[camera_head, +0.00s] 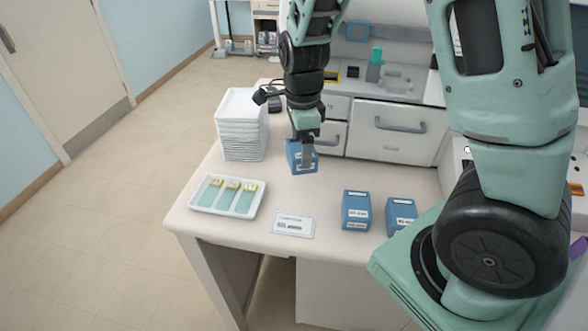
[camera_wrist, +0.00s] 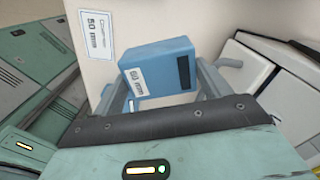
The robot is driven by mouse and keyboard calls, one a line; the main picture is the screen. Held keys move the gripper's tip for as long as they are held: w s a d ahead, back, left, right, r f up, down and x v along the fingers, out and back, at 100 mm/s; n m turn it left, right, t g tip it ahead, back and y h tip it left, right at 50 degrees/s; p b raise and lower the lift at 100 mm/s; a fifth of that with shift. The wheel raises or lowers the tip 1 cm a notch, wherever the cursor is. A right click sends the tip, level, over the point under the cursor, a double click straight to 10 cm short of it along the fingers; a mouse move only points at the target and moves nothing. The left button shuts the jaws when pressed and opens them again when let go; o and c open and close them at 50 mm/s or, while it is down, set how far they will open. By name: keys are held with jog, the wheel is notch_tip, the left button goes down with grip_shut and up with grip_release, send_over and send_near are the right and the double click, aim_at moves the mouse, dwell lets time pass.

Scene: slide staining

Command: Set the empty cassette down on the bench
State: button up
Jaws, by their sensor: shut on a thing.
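My gripper (camera_head: 304,153) is shut on a blue cassette (camera_head: 294,157) near the middle of the bench (camera_head: 280,187). In the wrist view the blue cassette (camera_wrist: 165,64) sits between the two fingers of my gripper (camera_wrist: 160,90), with a white label facing the camera and a dark slot at its right end. The cassette is at or just above the bench top; I cannot tell whether it touches. Its inside is hidden.
Two other blue cassettes (camera_head: 356,210) (camera_head: 401,214) stand at the front right. A white tray (camera_head: 203,206) with three slides lies front left, beside a stack of white trays (camera_head: 241,124). A label card (camera_head: 293,225) lies at the front edge. Drawers (camera_head: 390,130) are behind.

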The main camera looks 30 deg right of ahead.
notch_tip(320, 180, down, 8)
jog(key=shift+r, duration=0.2)
jog(key=shift+f, duration=0.1)
jog(key=o, duration=1.1)
jog(key=shift+s, duration=0.1)
notch_tip(320, 180, up, 12)
jog(key=s+a+r+n, duration=0.2)
jog(key=s+a+n, duration=0.7)
jog(key=n, duration=0.6)
jog(key=s+a+r+n, duration=0.2)
jog(key=s+a+n, duration=0.7)
jog(key=n, duration=0.6)
jog(key=s, duration=0.2)
jog(key=shift+s+a+y, duration=0.2)
jog(key=shift+s+y, duration=0.1)
jog(key=shift+s, duration=0.1)
